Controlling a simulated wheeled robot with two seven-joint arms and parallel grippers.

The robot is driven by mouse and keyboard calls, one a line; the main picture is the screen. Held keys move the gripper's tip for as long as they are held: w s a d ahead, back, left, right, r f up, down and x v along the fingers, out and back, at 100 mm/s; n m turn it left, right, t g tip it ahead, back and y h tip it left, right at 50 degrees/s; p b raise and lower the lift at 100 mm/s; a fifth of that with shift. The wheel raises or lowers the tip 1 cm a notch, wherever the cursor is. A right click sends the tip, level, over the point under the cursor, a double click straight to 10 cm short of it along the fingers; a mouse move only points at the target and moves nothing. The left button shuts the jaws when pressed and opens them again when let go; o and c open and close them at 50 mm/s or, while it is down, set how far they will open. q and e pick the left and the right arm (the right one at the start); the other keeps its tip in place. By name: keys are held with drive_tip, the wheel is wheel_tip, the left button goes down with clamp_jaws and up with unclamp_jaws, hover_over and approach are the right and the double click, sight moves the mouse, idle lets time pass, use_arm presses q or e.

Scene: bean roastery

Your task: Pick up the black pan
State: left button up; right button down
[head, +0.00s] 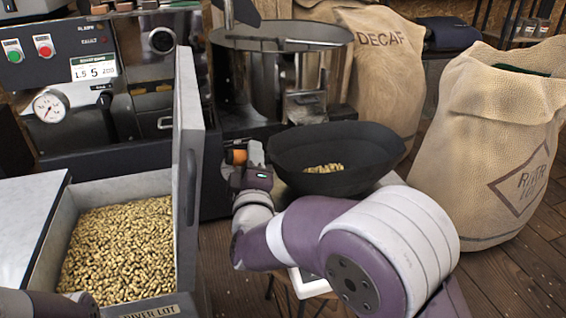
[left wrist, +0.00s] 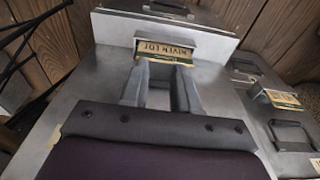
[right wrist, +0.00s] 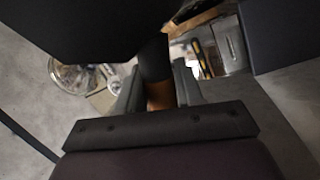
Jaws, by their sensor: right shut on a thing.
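The black pan (head: 375,150) is a wide, deep black bowl in the middle of the head view, with a small heap of pale beans (head: 323,168) in it. My right gripper (head: 238,165) is at the pan's left side, shut on its handle. In the right wrist view the handle (right wrist: 157,93), black with an orange-brown part, runs between the fingers, and the dark pan (right wrist: 80,25) fills the upper left. My arm hides the pan's lower front, so I cannot tell whether it touches the surface below. My left gripper (left wrist: 160,85) has its fingers apart beside the River Lot label (left wrist: 163,47).
An open bin (head: 55,235) full of beans, with its lid (head: 188,160) raised, is at the left. The roaster (head: 285,75) stands behind the pan. Burlap sacks, one marked Decaf (head: 385,75) and another (head: 490,140), stand behind and to the right. Wooden floor shows at the lower right.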

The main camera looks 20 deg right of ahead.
wheel_tip(320, 180, up, 5)
drive_tip(key=p, duration=0.3)
drive_tip(key=shift+f+p, duration=0.15)
drive_tip(key=shift+p, duration=0.2)
drive_tip(key=s+d+r+p, duration=0.6)
drive_tip(key=s+d, duration=0.2)
drive_tip(key=shift+d+p, duration=0.3)
drive_tip(key=shift+w+r, duration=0.1)
